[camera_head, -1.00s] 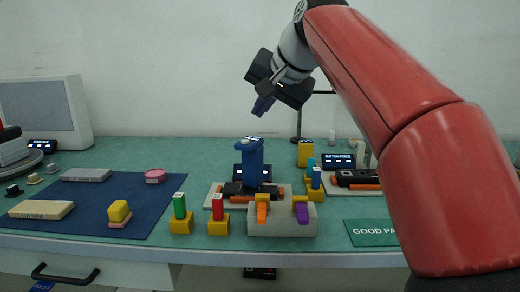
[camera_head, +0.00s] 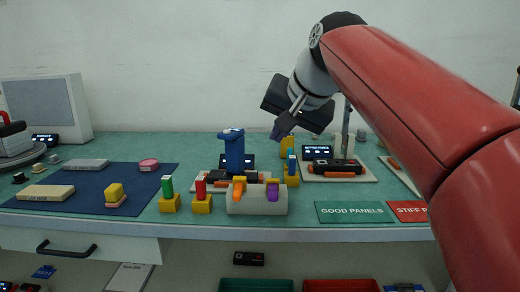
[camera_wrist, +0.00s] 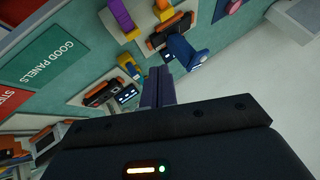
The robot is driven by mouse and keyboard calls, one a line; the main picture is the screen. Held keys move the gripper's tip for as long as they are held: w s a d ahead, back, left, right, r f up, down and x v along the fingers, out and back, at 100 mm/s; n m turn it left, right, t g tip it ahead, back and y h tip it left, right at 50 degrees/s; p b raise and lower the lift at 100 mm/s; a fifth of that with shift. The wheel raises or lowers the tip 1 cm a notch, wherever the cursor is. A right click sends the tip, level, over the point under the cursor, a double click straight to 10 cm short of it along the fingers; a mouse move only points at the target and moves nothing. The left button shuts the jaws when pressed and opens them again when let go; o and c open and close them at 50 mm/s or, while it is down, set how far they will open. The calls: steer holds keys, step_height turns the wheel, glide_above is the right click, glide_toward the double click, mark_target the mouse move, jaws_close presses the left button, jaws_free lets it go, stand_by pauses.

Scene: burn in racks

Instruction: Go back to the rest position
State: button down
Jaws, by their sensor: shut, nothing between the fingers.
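My gripper (camera_head: 279,133) is raised in the air above the back of the bench, to the right of the blue upright tool (camera_head: 234,152). In the wrist view its purple fingers (camera_wrist: 158,88) are together with nothing between them. My red arm reaches in from the right of the head view and hides part of the bench's right side. The blue tool also shows in the wrist view (camera_wrist: 183,50), apart from the fingers.
The green bench (camera_head: 110,149) holds a blue mat (camera_head: 90,181), a grey block with orange and purple pieces (camera_head: 257,206), a board with a black device (camera_head: 338,167), and a GOOD PANELS sign (camera_head: 354,211). Green (camera_head: 256,286) and red bins sit below. The air above the bench's left is clear.

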steer(key=s+d+f+h, duration=0.1)
steer(key=s+d+f, duration=0.3)
steer(key=s+f, duration=0.3)
steer(key=s+d+f+n+g+h, duration=0.1)
steer(key=s+d+f, duration=0.2)
steer(key=s+f, duration=0.4)
steer(key=s+d+f+n+h, duration=0.1)
steer(key=s+d+f, duration=0.3)
steer(key=s+f, duration=0.4)
step_height(320, 180, down, 6)
steer(key=shift+d+f+g+h, duration=0.15)
steer(key=shift+d+g+h, duration=0.15)
steer(key=shift+g+h, duration=0.15)
